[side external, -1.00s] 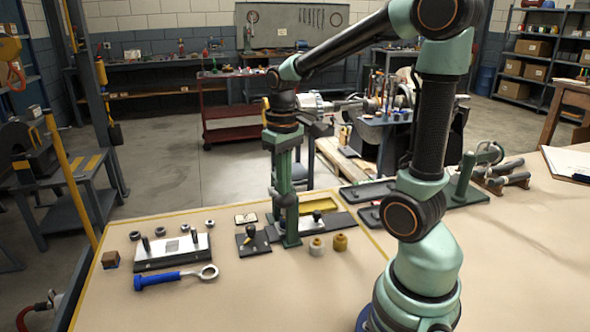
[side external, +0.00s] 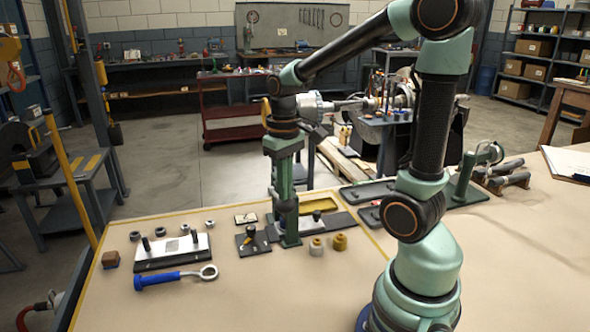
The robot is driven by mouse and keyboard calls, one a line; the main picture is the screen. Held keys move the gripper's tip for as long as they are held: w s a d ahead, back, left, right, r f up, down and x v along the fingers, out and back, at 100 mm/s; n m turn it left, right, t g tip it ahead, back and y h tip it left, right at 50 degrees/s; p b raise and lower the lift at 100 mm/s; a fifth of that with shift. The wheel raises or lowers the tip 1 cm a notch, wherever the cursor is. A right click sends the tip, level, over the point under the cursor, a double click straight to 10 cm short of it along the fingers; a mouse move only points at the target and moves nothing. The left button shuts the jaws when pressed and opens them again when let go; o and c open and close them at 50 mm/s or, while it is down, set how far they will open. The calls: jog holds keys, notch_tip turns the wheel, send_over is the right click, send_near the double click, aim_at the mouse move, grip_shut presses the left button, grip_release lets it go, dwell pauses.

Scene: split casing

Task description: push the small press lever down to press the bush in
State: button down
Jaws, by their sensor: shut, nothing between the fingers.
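The fingers look shut with nothing held. The bush under the press cannot be made out.
A dark plate with a knob (side external: 253,243), a two-pin casing block (side external: 172,250) and a blue-handled ring tool (side external: 175,277) lie left. The front of the bench is clear.

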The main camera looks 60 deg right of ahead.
aim_at(287, 203)
jog(key=shift+s+a+f, duration=0.15)
jog(key=shift+f, duration=0.4)
jog(key=shift+s+a+f, duration=0.15)
jog(key=shift+f, duration=0.35)
jog(key=shift+s+a+f, duration=0.15)
jog(key=shift+f, duration=0.4)
dwell(2.8)
jog(key=shift+s+a+f, duration=0.1)
jog(key=shift+a+f, duration=0.05)
jog(key=shift+f, duration=1.05)
dwell(2.3)
